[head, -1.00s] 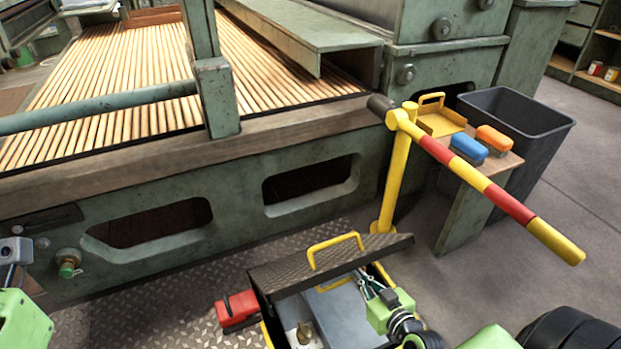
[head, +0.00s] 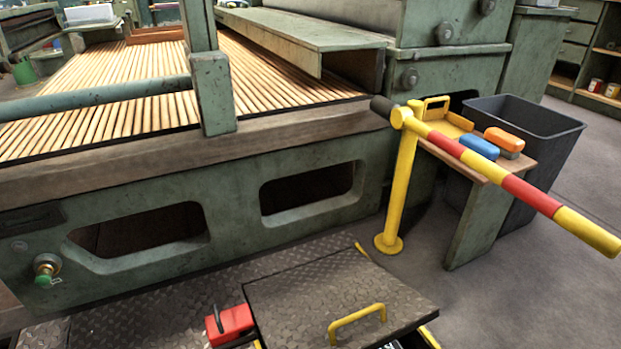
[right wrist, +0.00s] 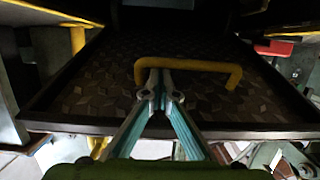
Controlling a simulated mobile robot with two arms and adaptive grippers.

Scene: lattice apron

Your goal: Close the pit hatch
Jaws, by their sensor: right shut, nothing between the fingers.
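The pit hatch lid (head: 325,295) is a dark diamond-plate panel with a yellow handle (head: 357,318) on top, low in the head view. It lies at a shallow tilt, its near right edge raised above the yellow-edged frame (head: 430,338). The near edge of the lid is cut off by the picture. In the right wrist view the lid (right wrist: 95,85) fills the middle, with a yellow handle (right wrist: 200,66). My right gripper (right wrist: 160,78) is shut and empty, its tips overlapping the handle's left end; contact cannot be told. My left gripper is out of view.
A red block (head: 230,324) sits against the lid's left side. Behind the lid stands a yellow post (head: 400,190) with a red-and-yellow barrier arm (head: 520,190). A small bench (head: 470,165) and a dark bin (head: 550,125) stand right. Tread plate (head: 150,300) lies left.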

